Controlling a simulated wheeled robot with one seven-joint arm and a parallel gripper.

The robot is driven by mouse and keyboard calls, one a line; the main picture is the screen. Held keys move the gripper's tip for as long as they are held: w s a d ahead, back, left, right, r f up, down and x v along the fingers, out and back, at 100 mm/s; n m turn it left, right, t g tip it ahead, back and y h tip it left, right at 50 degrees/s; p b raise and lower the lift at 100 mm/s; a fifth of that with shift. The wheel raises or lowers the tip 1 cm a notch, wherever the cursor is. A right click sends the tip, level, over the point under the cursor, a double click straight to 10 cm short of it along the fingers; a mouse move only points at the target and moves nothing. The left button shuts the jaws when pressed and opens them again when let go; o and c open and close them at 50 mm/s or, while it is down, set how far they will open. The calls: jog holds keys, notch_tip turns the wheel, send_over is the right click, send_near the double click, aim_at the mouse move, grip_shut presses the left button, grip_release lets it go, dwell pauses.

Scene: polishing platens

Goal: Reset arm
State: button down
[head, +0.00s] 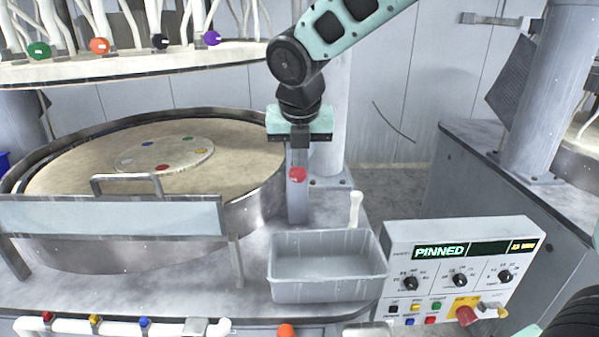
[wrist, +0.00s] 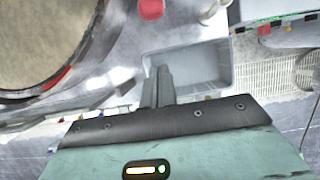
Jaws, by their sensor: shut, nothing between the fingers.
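My arm comes down from the top of the head view. My gripper (head: 299,146) points downward, shut and empty, in front of a grey post with a red button (head: 298,175). In the wrist view my gripper (wrist: 158,72) shows its fingers together, with nothing between them. They overlap the grey bin (wrist: 205,68) in that picture, and the bin's inside looks empty. In the head view the bin (head: 328,292) stands below my gripper, clearly apart from it.
A round platen (head: 70,175) in a metal rim with a handle guard is at left. A white stick-like handle (head: 355,208) stands behind the bin. Several valves line the front edge.

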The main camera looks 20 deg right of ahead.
jog(key=shift+v, duration=0.85)
jog(key=s+a+f+m+g+b, duration=0.1)
jog(key=s+f+m, duration=0.4)
jog(key=s+m, duration=0.3)
jog(key=s+a+f+m+g+y+b, duration=0.1)
jog(key=s+f+m, duration=0.3)
jog(key=s+m, duration=0.4)
jog(key=s+a+f+m+g+y+b, duration=0.1)
jog(key=s+a+f+m+g+b, duration=0.1)
jog(key=s+f+m, duration=0.3)
jog(key=s+m, duration=0.3)
jog(key=s, duration=0.4)
jog(key=shift+s+a+f+m, duration=0.25)
jog(key=shift+a+f+m, duration=0.05)
jog(key=shift+a+f, duration=0.1)
